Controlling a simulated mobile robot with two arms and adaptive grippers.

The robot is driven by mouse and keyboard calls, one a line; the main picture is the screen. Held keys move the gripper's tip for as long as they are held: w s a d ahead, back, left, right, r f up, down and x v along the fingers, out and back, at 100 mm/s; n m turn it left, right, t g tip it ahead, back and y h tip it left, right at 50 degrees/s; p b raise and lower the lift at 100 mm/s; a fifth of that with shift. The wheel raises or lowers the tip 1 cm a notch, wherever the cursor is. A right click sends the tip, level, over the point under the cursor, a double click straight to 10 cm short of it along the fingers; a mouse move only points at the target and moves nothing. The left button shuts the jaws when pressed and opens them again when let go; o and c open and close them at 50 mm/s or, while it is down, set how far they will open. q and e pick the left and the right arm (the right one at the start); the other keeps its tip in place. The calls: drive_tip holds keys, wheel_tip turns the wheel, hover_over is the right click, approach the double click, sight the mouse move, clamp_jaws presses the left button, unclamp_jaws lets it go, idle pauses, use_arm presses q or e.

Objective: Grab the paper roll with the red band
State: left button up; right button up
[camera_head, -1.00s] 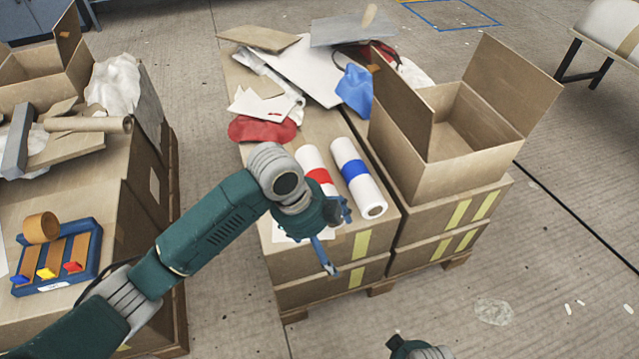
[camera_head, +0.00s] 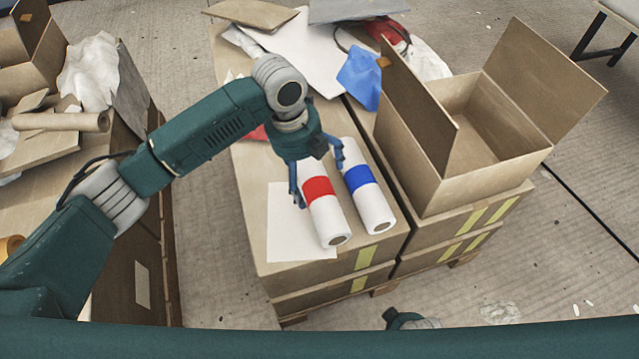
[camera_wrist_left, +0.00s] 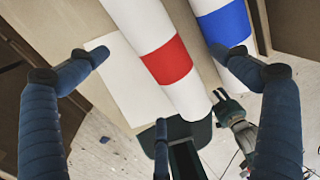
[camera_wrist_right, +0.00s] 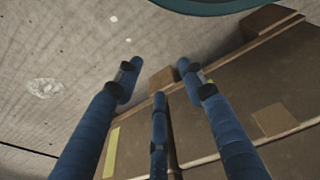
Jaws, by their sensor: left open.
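The paper roll with the red band (camera_head: 328,218) lies on top of a cardboard box stack. In the head view, my left gripper (camera_head: 317,174) is over its far part, open, with its fingers apart on either side. In the left wrist view, the red-banded roll (camera_wrist_left: 187,92) runs between the spread fingers (camera_wrist_left: 188,64); whether any finger touches it I cannot tell. The gripper and wrist hide the roll's far end in the head view. My right gripper (camera_wrist_right: 157,66) has its fingers apart and empty, low beside the boxes.
A paper roll with a blue band (camera_head: 373,208) lies close to its right. A white sheet (camera_head: 285,228) lies partly under the red-banded roll. An open cardboard box (camera_head: 440,190) stands to the right. A blue cloth (camera_head: 361,77) and boards lie behind.

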sight(312, 192)
use_arm(q)
drive_tip(key=f, duration=0.2)
drive_tip(key=shift+s+d+f, duration=0.2)
drive_tip(key=shift+s+f, duration=0.05)
drive_tip(key=shift+f, duration=0.15)
drive_tip(key=f, duration=0.2)
drive_tip(key=f+b, duration=0.1)
drive_tip(key=f, duration=0.2)
drive_tip(key=shift+s+d+f+b, duration=0.15)
drive_tip(key=shift+d+f+b, duration=0.15)
drive_tip(key=shift+f, duration=0.3)
use_arm(e)
wheel_tip(312, 192, up, 6)
drive_tip(key=w, duration=0.2)
drive_tip(key=shift+w+a+f, duration=0.15)
drive_tip(key=shift+w, duration=0.1)
use_arm(q)
drive_tip(key=shift+c, duration=0.5)
drive_tip(key=shift+r, duration=0.1)
drive_tip(key=c, duration=1.6)
